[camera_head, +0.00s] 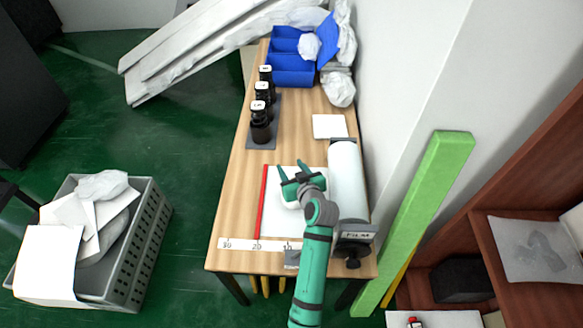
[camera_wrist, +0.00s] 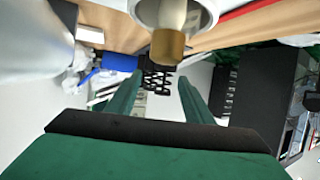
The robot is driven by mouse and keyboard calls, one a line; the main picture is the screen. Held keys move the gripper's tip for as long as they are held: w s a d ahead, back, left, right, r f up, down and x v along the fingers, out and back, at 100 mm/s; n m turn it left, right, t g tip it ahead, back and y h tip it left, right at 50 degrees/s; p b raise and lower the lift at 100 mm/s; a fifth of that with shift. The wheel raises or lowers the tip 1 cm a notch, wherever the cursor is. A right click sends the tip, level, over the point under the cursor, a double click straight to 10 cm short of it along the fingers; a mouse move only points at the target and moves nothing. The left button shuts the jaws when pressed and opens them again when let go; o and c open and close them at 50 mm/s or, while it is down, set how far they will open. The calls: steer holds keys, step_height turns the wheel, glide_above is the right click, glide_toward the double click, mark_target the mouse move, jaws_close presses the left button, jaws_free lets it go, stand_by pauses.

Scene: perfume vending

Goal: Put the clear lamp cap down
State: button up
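My gripper (camera_head: 293,168) is above the white sheet near the table's front. Its two green fingers are apart, and I see nothing between them; the gap between the fingertips also shows in the wrist view (camera_wrist: 159,76). I cannot make out a clear cap in either view. In the wrist view, a pale round body with a brown-gold tip (camera_wrist: 168,48) shows at the top, apart from the fingers; it may be the lamp. In the head view, a white rounded thing (camera_head: 291,204) is partly hidden under my gripper.
Several dark bottles (camera_head: 261,118) stand on a grey strip at the table's left edge. A blue bin (camera_head: 292,76) is at the back. A white roll (camera_head: 347,180) is at the right.

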steer(key=shift+r, duration=0.5)
steer(key=v, duration=1.2)
steer(key=shift+r, duration=0.15)
